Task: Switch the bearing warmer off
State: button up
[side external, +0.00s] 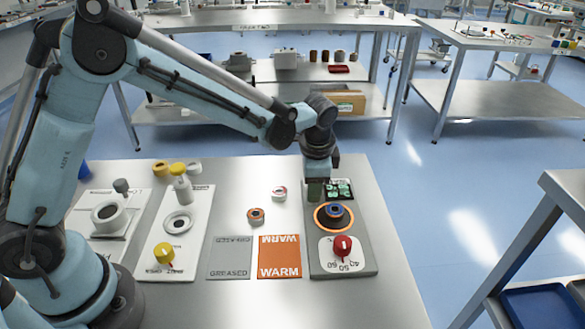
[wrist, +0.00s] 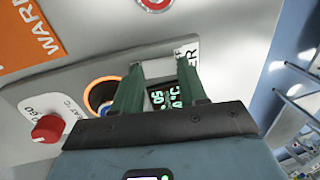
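The bearing warmer (side external: 369,262) is a grey box at the right of the table. It has a red knob (side external: 342,246) on a white dial plate at its front, an orange ring with a dark-centred blue ring (side external: 335,212) in the middle, and a lit green display (side external: 341,189) at the back. My gripper (side external: 315,198) points down over the back part of the warmer, beside the display. In the wrist view my gripper (wrist: 160,72) has its two green fingers apart with nothing between them; the display (wrist: 163,96) shows beyond the gap. The red knob (wrist: 47,128) is at lower left, clear of the fingers.
An orange WARM mat (side external: 279,256) and a grey GREASED mat (side external: 231,258) lie left of the warmer. Small rings (side external: 256,216) and (side external: 279,193) lie behind them. A white board with a yellow knob (side external: 163,253) stands farther left. The table is bare in front of the mats.

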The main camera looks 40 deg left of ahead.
jog(key=c, duration=0.6)
jog(key=shift+o, duration=0.2)
jog(key=shift+w+a+g+h, duration=0.25)
jog(key=shift+g+h, duration=0.45)
jog(key=shift+w+g+h, duration=0.1)
jog(key=shift+g+h, duration=0.7)
jog(key=o, duration=0.8)
jog(key=shift+a, duration=0.1)
jog(key=shift+r, duration=0.1)
jog(key=r, duration=0.4)
jog(key=w+a+r, duration=0.1)
jog(key=r, duration=0.6)
jog(key=shift+w+a+r, duration=0.3)
jog(key=shift+r, duration=0.05)
